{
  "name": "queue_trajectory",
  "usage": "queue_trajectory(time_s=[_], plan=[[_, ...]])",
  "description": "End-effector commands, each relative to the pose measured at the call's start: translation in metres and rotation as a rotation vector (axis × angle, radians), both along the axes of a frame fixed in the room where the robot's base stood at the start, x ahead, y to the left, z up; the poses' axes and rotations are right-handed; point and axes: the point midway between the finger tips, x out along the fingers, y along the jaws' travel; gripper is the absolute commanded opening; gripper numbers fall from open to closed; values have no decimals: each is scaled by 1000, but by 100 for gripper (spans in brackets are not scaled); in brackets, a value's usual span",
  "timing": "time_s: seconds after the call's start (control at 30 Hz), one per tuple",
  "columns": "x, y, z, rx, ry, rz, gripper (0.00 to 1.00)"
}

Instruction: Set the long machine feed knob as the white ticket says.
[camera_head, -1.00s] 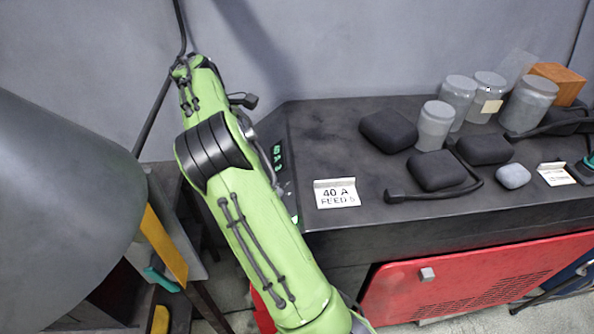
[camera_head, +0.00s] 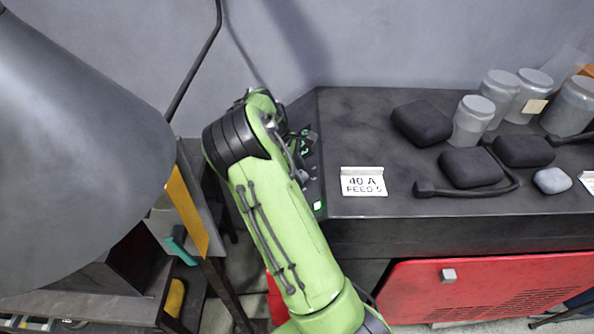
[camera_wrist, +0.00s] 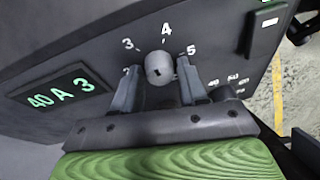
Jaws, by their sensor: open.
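The white ticket (camera_head: 363,182) on the dark machine top reads "40 A FEED 5". In the wrist view, the round grey feed knob (camera_wrist: 160,68) stands on a dark panel with a scale; 3, 4 and 5 are readable around it. A green display (camera_wrist: 60,94) left of the knob reads "40 A 3". My gripper (camera_wrist: 159,80) is open, with one finger on each side of the knob; I cannot tell whether either finger touches it. Where the knob points is unclear. In the head view, my arm hides the gripper and knob.
A second dial scale (camera_wrist: 228,82) lies right of the knob, partly hidden by my finger. A white-marked switch (camera_wrist: 267,22) is at upper right. Black pads, grey jars (camera_head: 472,122) and a cable lie on the machine top. A red panel (camera_head: 480,288) is below.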

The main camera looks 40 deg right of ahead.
Motion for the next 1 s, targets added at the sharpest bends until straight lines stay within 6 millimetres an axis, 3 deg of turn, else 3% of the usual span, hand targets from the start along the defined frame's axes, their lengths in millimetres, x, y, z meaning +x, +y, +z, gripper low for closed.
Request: queue_trajectory(time_s=[0.07,0.33,0.67,1.0], plan=[[0,0,0,0,0,0,42],[0,0,1,0,0,0,3],[0,0,0,-20,-28,-43,3],[0,1,-1,-111,-150,-235,3]])
